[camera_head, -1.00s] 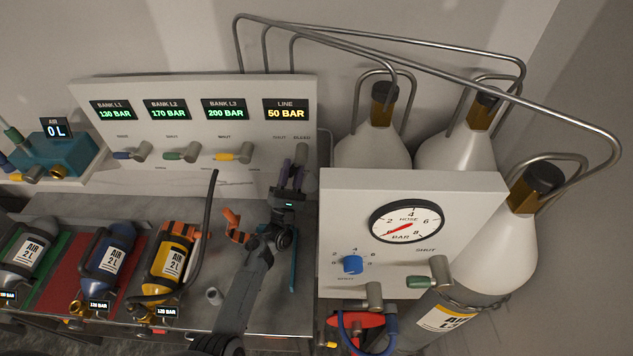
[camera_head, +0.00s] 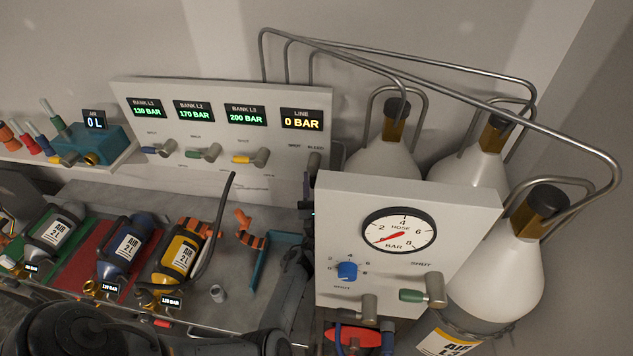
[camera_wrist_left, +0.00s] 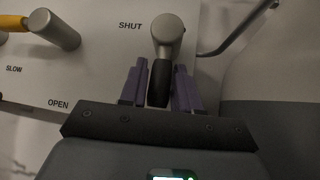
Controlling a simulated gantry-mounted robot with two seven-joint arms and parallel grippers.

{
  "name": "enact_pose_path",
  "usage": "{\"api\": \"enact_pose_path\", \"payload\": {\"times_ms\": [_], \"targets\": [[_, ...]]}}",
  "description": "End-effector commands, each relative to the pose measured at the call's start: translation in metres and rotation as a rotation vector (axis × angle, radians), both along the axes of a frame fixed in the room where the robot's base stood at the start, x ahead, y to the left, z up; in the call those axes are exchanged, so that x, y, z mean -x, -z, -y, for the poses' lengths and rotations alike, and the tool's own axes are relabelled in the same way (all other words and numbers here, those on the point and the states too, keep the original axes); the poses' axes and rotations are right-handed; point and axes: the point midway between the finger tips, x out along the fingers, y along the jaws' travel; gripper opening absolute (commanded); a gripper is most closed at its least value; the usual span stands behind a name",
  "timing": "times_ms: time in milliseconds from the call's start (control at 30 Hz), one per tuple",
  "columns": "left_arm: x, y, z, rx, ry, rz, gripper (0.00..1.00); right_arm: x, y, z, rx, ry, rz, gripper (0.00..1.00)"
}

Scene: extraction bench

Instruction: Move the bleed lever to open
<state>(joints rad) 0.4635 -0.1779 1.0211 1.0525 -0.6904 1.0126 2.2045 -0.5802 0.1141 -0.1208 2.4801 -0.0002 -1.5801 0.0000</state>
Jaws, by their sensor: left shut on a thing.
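The bleed lever (camera_wrist_left: 168,35) has a grey metal hub and a black handle, and sits right of a SHUT label in the left wrist view. Its handle points down the picture, between the two purple fingers of my left gripper (camera_wrist_left: 160,74), which is shut on it. In the head view the lever's hub (camera_head: 314,161) shows at the right end of the bank panel. My left gripper (camera_head: 308,196) is below it there, partly hidden by the hose panel. The line display (camera_head: 302,119) reads 0 BAR. My right gripper is not in view.
The hose panel (camera_head: 340,205) with its gauge stands close right of my left arm. The yellow lever (camera_head: 250,158) is left of the bleed lever. Tall white cylinders and bent pipes stand behind at right.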

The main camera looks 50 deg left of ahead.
Motion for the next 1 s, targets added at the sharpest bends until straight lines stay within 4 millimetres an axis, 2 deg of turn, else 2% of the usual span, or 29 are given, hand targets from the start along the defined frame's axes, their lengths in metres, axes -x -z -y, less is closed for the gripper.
{"api": "enact_pose_path", "payload": {"times_ms": [267, 300, 433, 767, 1000], "targets": [[-0.001, -0.002, 0.001, 0.000, 0.003, 0.005, 0.00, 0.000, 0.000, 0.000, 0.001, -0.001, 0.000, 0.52], [-0.001, -0.002, 0.001, 0.000, 0.003, 0.005, 0.33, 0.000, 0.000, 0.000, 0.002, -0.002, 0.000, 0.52], [-0.001, -0.002, 0.001, -0.001, 0.002, 0.004, 0.53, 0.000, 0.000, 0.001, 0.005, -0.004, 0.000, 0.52], [0.000, 0.000, 0.001, -0.001, 0.000, 0.002, 0.53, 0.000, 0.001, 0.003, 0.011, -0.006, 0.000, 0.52], [0.007, 0.013, 0.011, -0.001, 0.000, 0.001, 0.53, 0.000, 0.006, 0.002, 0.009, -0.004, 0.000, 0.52]]}}
